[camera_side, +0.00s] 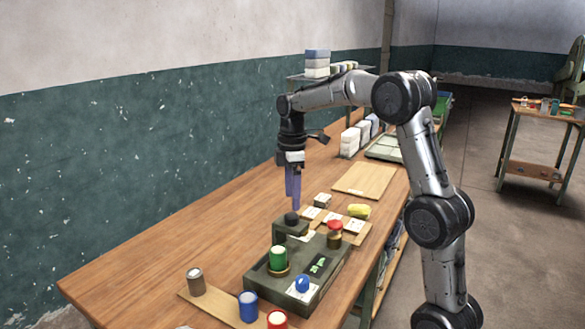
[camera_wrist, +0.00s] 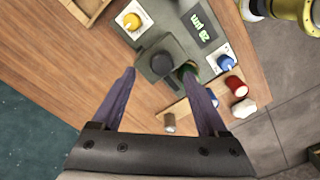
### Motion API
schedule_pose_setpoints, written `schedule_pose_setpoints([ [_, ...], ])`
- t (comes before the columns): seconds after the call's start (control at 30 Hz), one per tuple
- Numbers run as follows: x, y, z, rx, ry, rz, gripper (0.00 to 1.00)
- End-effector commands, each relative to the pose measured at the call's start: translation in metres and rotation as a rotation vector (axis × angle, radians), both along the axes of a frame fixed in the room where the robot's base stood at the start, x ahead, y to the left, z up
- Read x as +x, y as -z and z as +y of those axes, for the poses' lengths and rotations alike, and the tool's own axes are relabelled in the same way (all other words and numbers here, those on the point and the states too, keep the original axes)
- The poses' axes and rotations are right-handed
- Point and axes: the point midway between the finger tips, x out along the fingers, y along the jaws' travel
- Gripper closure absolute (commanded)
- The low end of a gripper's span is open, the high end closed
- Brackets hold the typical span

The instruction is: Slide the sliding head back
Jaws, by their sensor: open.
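A dark green device (camera_side: 262,282) stands on the wooden bench. Its sliding head looks to be the dark green block (camera_side: 281,229) with a black round knob (camera_side: 291,218) on top. In the wrist view the head (camera_wrist: 146,48) and its knob (camera_wrist: 163,64) lie just beyond the fingertips, roughly centred between them. My gripper (camera_side: 295,206) points down over the head, its purple fingers open and empty. In the wrist view my gripper (camera_wrist: 159,73) shows wide apart. I cannot tell whether the fingertips are above the knob or level with it; no contact shows.
A board with brown (camera_side: 196,282), blue (camera_side: 248,306) and red (camera_side: 277,319) cylinders lies in front. The bench left of the device is clear.

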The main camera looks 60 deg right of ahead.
Motion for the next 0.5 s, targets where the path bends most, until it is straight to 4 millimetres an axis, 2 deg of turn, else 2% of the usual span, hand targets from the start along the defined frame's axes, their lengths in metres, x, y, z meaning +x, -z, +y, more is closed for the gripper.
schedule_pose_setpoints([
  [0.03,0.001,-0.013,0.0,-0.002,0.0,-0.005,0.23],
  [0.2,0.001,-0.048,-0.001,-0.003,0.0,-0.004,0.23],
  [0.33,0.0,-0.069,-0.001,-0.002,0.0,-0.004,0.23],
  [0.5,0.0,-0.083,-0.001,-0.001,0.0,-0.001,0.23],
])
